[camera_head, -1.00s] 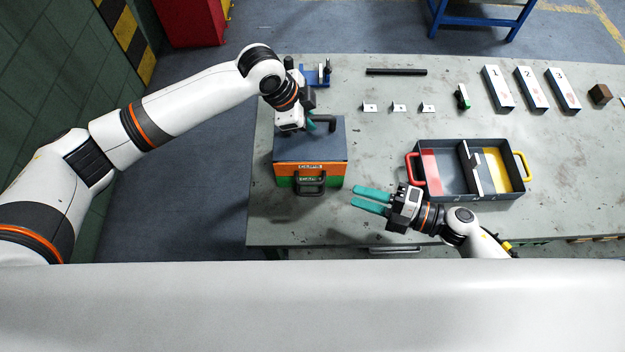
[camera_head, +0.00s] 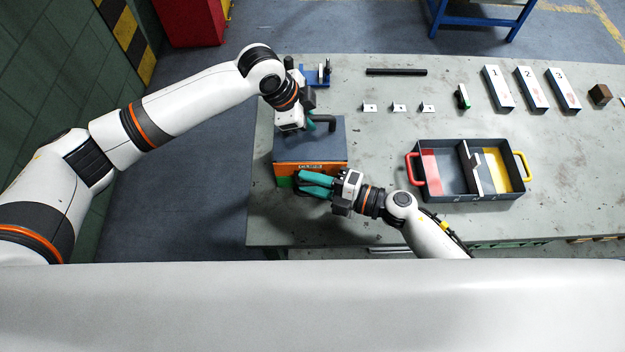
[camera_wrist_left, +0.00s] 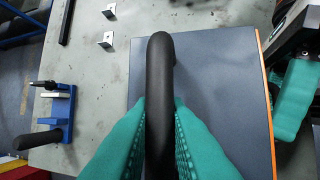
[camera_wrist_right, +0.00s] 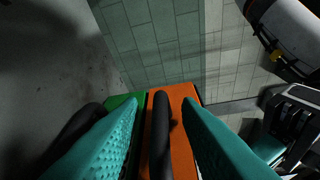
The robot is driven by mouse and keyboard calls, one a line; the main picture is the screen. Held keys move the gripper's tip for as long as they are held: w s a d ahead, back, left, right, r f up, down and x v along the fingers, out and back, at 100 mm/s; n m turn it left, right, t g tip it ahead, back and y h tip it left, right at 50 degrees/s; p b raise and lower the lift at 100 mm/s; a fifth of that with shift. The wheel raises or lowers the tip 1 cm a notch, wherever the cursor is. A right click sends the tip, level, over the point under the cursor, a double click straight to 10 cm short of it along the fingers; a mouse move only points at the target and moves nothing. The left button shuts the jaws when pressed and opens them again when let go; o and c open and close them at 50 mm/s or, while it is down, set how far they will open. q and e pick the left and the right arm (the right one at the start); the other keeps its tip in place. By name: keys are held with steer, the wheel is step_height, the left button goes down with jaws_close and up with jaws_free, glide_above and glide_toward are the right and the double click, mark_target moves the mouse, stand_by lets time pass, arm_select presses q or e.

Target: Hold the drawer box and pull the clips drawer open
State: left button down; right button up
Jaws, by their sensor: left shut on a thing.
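The drawer box (camera_head: 310,140) has a dark grey top, an orange drawer labelled CLIPS (camera_head: 322,166) and a green drawer below it. My left gripper (camera_head: 311,122) is shut on the black top handle (camera_wrist_left: 160,75), with a teal finger pressed on each side. My right gripper (camera_head: 302,185) is at the box front, mostly hiding the drawer handles in the head view. In the right wrist view its open teal fingers straddle a black bar handle (camera_wrist_right: 161,125) before the orange front (camera_wrist_right: 183,105), with gaps visible. Another dark handle (camera_wrist_right: 82,125) lies left, by the green front.
A dark tray (camera_head: 450,170) with red and yellow handles stands to the right. Several small brackets (camera_head: 399,107), a black rod (camera_head: 396,72) and numbered white blocks (camera_head: 498,88) lie farther back. A blue fixture (camera_head: 316,76) stands behind the box. The table before the tray is clear.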

jaws_close()
steer(key=s, duration=0.8)
steer(key=shift+s, duration=0.25)
steer(key=shift+f, duration=0.1)
jaws_free()
steer(key=shift+w, duration=0.1)
steer(key=shift+d, duration=0.1)
steer(key=v, duration=1.2)
